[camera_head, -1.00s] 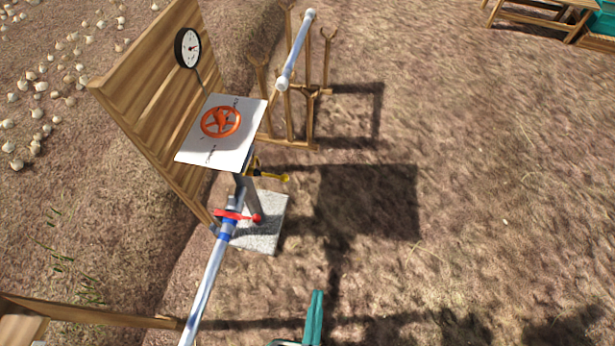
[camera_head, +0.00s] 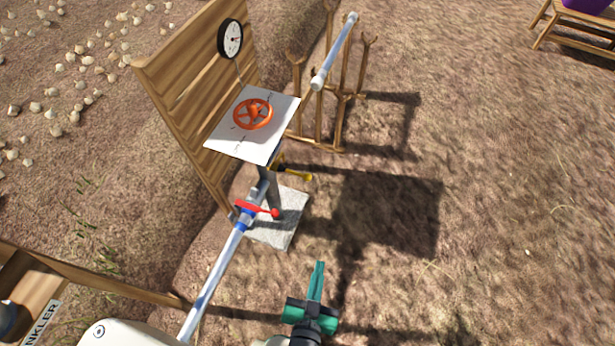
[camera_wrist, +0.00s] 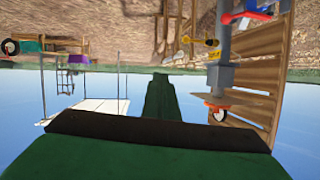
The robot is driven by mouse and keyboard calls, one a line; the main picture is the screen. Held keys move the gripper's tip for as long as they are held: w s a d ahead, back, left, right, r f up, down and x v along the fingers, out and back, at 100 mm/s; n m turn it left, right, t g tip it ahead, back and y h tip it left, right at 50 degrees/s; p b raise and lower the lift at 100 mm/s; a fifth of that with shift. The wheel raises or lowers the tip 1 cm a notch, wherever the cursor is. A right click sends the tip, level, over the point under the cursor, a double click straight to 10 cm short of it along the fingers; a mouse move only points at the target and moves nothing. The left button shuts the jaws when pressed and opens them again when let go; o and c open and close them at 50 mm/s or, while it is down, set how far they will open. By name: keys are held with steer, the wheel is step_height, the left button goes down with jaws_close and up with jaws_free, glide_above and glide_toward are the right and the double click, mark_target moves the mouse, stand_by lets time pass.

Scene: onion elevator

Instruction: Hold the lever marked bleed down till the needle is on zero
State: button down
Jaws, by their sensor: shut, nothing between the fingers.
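A round white gauge (camera_head: 232,39) with a black rim is on the wooden board; its needle is too small to read exactly. A red lever (camera_head: 258,209) sits on the blue-banded pipe, and a yellow lever (camera_head: 298,176) sticks out under the white panel. I cannot read a bleed mark on either. In the wrist view the picture is upside down, with the yellow lever (camera_wrist: 210,42) and red lever (camera_wrist: 230,18) at the upper right. My green gripper (camera_head: 318,278) is shut and empty, in front and to the right of the red lever, touching neither.
An orange handwheel (camera_head: 253,114) is on the white panel (camera_head: 232,146). A wooden rack (camera_head: 340,120) holding a pale tube (camera_head: 335,50) stands behind. A wooden rail (camera_head: 100,275) is at the lower left. Bare ground (camera_head: 500,220) on the right is open.

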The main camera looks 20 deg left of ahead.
steer(key=w+a+f, duration=0.1)
steer(key=w+a, duration=0.3)
steer(key=w, duration=0.4)
steer(key=w+a+f+m, duration=0.1)
steer(key=w+a+f, duration=0.1)
steer(key=w+a, duration=0.3)
steer(key=w+a+f+m+g+h, duration=0.1)
steer(key=w+a, duration=0.3)
steer(key=w, duration=0.8)
steer(key=shift+a+f, duration=0.2)
steer(key=shift+w, duration=0.15)
glide_above(308, 177)
steer(key=d, duration=0.1)
step_height(308, 177, down, 4)
steer(key=f, duration=0.1)
steer(key=s+f, duration=0.1)
steer(key=shift+a+f, duration=0.15)
steer(key=shift+f, duration=0.2)
steer(key=shift+s+a+f, duration=0.1)
steer(key=shift+s+f, duration=0.2)
steer(key=shift+f, duration=0.35)
